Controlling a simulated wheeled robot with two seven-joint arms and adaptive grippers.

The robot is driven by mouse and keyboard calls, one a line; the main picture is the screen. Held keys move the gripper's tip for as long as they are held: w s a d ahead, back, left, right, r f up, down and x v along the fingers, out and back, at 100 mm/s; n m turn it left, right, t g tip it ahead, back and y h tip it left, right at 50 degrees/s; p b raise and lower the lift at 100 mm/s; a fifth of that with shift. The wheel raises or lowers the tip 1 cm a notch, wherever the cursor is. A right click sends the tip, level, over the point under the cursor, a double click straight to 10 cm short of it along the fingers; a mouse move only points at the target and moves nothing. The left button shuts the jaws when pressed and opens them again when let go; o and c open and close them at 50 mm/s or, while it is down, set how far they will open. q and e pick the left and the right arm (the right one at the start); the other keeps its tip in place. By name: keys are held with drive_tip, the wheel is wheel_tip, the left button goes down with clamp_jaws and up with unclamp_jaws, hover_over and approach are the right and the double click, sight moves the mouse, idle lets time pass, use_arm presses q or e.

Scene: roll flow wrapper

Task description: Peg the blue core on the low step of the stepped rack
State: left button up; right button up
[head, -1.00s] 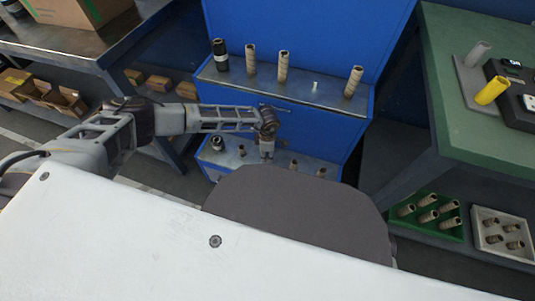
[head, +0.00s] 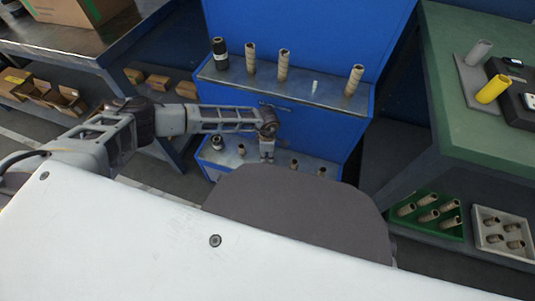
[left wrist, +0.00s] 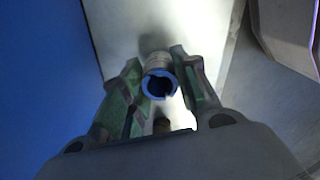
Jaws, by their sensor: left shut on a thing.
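The stepped rack (head: 300,120) is blue with metal-topped steps. Its low step (head: 230,158) shows in the head view, partly hidden by my own body. My left gripper (head: 267,157) is above this low step, pointing down. In the left wrist view the left gripper (left wrist: 165,92) is shut on the blue core (left wrist: 158,83), a short tube with a blue ring at its near end and a pale side. The core cannot be made out in the head view. Whether it touches the step or a peg is unclear. My right gripper is out of view.
Tan cores and a dark one (head: 219,54) stand on the high step (head: 235,78), beside a bare pale peg (head: 314,87). A dark core (head: 217,143) and short tan pieces stand on the low step. The green bench (head: 480,130) is at right.

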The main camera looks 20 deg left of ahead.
use_arm(q)
drive_tip(key=o, duration=1.4)
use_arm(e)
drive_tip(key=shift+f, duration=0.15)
use_arm(q)
drive_tip(key=shift+r+p, duration=1.1)
drive_tip(key=shift+r, duration=0.2)
drive_tip(key=shift+r+p, duration=0.75)
drive_tip(key=shift+r, duration=0.2)
drive_tip(key=shift+r+p, duration=1.35)
drive_tip(key=shift+r, duration=0.4)
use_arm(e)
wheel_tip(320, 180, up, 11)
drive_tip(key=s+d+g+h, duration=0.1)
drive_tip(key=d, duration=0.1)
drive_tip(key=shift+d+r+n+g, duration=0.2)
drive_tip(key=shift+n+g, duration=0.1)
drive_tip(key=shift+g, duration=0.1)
